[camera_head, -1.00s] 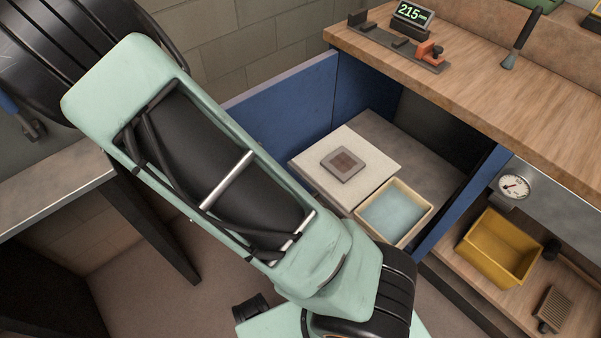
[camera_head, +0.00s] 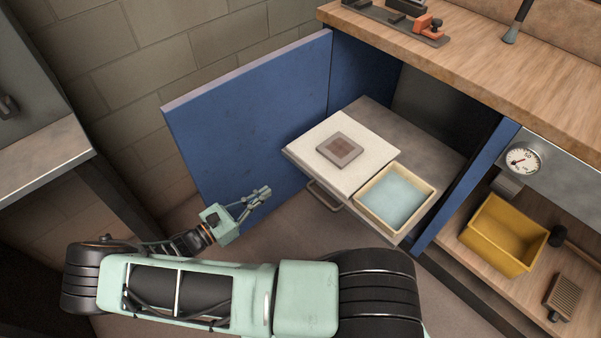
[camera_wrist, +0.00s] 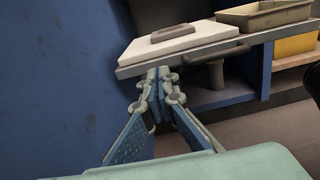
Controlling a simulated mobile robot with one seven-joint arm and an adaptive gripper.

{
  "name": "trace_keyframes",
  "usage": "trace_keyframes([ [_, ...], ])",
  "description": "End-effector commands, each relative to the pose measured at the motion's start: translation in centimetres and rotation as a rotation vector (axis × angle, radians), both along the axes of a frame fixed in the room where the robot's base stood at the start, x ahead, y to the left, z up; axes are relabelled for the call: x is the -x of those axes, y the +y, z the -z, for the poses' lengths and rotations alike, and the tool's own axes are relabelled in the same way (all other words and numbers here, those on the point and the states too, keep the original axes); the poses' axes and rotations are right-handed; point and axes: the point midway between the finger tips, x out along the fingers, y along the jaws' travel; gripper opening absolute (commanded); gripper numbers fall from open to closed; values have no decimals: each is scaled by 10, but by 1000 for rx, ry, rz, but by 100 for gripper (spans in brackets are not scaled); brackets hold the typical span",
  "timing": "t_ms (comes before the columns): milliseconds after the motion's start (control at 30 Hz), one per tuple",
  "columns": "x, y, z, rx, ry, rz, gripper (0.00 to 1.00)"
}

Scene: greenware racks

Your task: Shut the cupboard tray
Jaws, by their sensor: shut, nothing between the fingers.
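The cupboard tray (camera_head: 440,160) is a grey pull-out shelf, slid part way out of the blue cupboard. In the wrist view my fingertips (camera_wrist: 159,76) point toward the tray's front edge.
The blue cupboard door (camera_head: 245,120) stands open left of the tray, close to my gripper. A wooden worktop (camera_head: 460,60) overhangs the cupboard. A yellow bin (camera_head: 503,235) and a brush stand on the lower shelf at right. A grey bench (camera_head: 40,160) is at far left.

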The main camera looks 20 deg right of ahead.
Motion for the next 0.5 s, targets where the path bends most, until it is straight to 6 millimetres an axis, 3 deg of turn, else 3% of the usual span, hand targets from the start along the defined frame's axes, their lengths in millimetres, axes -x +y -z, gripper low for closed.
trace_keyframes([
  [233,-7,-18,3,19,4,-12,0],
  [500,-26,-71,3,18,4,-10,0],
])
